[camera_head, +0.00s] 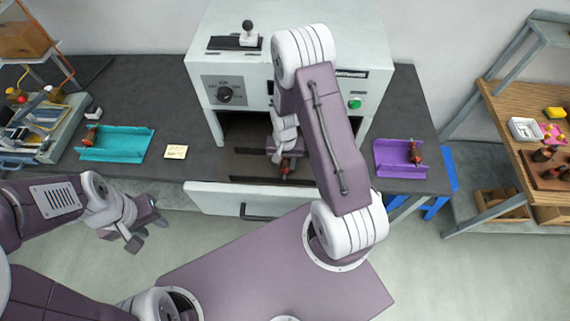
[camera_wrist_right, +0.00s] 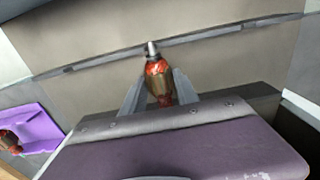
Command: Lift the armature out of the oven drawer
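The armature (camera_head: 286,168), with red windings, a copper-brown body and a metal shaft, is at the oven drawer. It also shows in the right wrist view (camera_wrist_right: 159,80). The drawer (camera_head: 215,196) is pulled out below the white oven (camera_head: 225,65). My right gripper (camera_wrist_right: 160,85) has a finger close along each side of the armature. I cannot tell whether the fingers touch it. In the head view my right arm hides part of the oven and drawer. My left gripper (camera_head: 148,226) is open and empty, in front of the table at the left.
A teal tray (camera_head: 120,145) at the left and a purple tray (camera_head: 385,158) at the right each hold a red armature. A yellow note (camera_head: 176,152) lies on the dark table. A wooden shelf (camera_head: 500,100) with parts stands at the far right.

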